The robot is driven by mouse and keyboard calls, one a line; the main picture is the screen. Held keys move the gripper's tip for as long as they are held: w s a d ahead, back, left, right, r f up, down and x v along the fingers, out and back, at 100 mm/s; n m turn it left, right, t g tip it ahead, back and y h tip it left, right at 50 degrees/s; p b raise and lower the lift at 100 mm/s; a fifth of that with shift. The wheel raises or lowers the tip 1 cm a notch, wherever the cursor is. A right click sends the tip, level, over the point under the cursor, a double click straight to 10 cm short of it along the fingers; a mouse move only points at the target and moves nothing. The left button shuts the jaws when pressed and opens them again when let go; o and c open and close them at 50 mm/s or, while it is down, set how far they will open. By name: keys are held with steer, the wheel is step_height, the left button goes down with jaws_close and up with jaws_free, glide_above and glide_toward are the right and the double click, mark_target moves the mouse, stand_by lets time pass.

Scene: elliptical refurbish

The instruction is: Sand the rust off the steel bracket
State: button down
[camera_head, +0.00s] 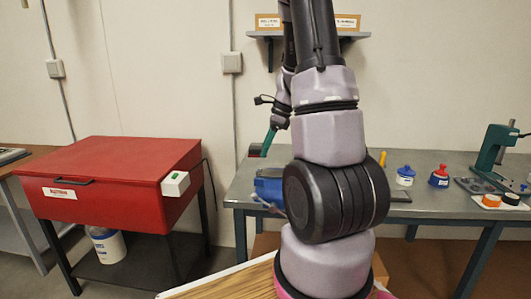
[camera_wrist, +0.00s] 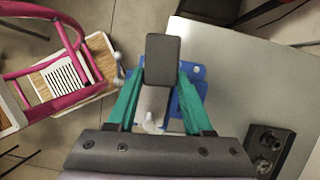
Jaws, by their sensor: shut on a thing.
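My gripper (camera_wrist: 162,88) has green fingers shut on a dark rectangular block (camera_wrist: 162,58), which looks like a sanding block. In the head view my gripper (camera_head: 265,148) is raised above the left part of the metal bench (camera_head: 435,200), with the block at its tips. A blue vise-like fixture (camera_head: 268,187) sits on the bench below, partly behind my arm. It also shows in the wrist view (camera_wrist: 188,104), beneath the fingers and apart from the block. I cannot make out the steel bracket or its rust; the block, fingers and arm hide parts of the fixture.
A red cabinet (camera_head: 118,178) stands to the left, across a gap from the bench. Blue-and-white (camera_head: 405,176) and red-capped (camera_head: 439,177) bottles, a green press (camera_head: 495,148) and an orange roll (camera_head: 491,200) occupy the bench's right. A shelf (camera_head: 350,35) hangs above.

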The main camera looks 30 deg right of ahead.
steer(key=shift+r, duration=1.5)
